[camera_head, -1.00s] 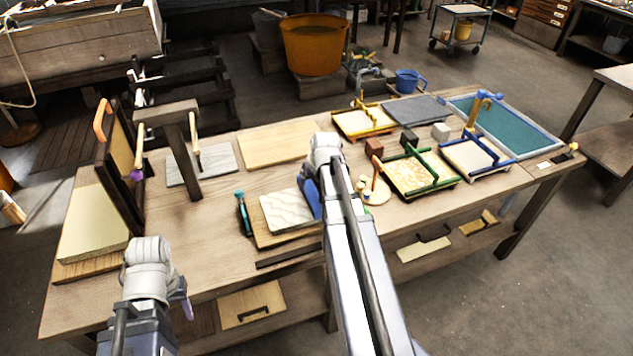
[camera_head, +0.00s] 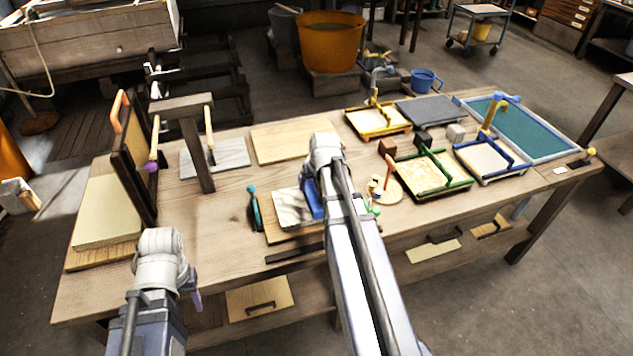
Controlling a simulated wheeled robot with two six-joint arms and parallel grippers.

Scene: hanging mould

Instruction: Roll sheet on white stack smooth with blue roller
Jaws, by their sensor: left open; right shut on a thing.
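A pale, wavy-marked sheet (camera_head: 288,208) lies on the white stack, which sits on a wooden board (camera_head: 283,235) at the table's front middle. The stack's layers are too small to tell apart. The blue roller (camera_head: 315,207) is at the right part of the sheet; I cannot tell whether it touches. My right gripper (camera_head: 312,187) is shut on the roller, its fingers partly hidden by my wrist and forearm. My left gripper (camera_head: 190,290) is open and empty near the front left edge, away from the stack. Its fingers are mostly hidden behind its wrist.
A teal-handled tool (camera_head: 254,207) lies just left of the stack. A dark post stand (camera_head: 195,150) and an upright framed mould (camera_head: 135,155) stand at left. Yellow (camera_head: 377,133), green (camera_head: 436,190) and blue (camera_head: 490,176) frames fill the right. Table between stand and stack is clear.

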